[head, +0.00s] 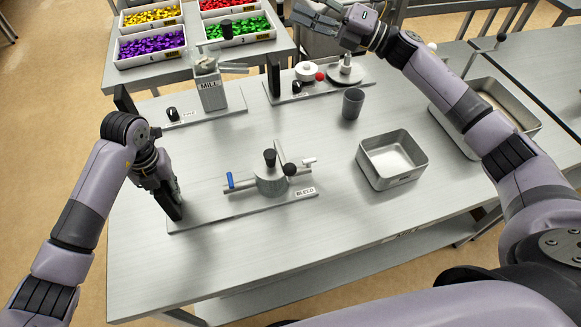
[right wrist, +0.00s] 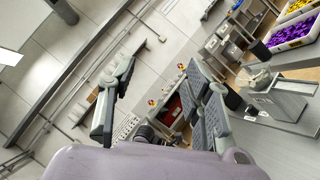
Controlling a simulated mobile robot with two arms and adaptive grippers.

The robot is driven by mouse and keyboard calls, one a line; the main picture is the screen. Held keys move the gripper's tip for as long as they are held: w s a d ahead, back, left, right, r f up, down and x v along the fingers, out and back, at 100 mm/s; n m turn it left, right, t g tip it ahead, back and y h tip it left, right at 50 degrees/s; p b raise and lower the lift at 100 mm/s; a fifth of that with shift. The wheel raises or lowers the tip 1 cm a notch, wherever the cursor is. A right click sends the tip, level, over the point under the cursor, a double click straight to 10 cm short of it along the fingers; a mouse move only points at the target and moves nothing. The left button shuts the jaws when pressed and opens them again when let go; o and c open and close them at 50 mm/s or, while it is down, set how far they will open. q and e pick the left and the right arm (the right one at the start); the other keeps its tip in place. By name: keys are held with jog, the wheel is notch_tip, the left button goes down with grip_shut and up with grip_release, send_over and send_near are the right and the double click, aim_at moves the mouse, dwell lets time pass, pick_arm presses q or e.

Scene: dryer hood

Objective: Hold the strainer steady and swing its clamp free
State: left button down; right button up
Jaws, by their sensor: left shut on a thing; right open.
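The strainer (head: 271,181) is a short grey metal cylinder with a black knob on top. It stands on the board marked BLEED (head: 210,212), between pipes, with a blue-handled valve (head: 230,181) on its left. The likely clamp (head: 279,152), a slim metal bar beside a second black knob, rises behind its top. My left gripper (head: 172,201) is shut at the board's left end, on what looks like a dark upright grip plate; its fingers hide much of it. My right gripper (head: 307,15) is open and empty, far behind the strainer; its spread fingers show in the right wrist view (right wrist: 160,100).
An open metal tray (head: 393,178) stands right of the strainer, with a grey cup (head: 352,104) behind it. The MILL fixture (head: 211,95) and another board with a scale-like device (head: 345,73) stand farther back. The table between cup and strainer is clear.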

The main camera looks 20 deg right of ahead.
jog(key=s+a+f+n+g+h, duration=0.3)
jog(key=s+a+n+g, duration=0.4)
jog(key=a+n, duration=0.15)
jog(key=s+a+f+n+g+h, duration=0.2)
jog(key=s+a+f+n+g, duration=0.1)
jog(key=s+a+n+g, duration=0.6)
jog(key=n+t+h, duration=0.2)
jog(key=n+h, duration=0.3)
jog(key=h, duration=0.8)
send_near(290, 165)
jog(key=shift+m, duration=0.25)
jog(key=x, duration=1.1)
jog(key=shift+f, duration=0.3)
grip_shut()
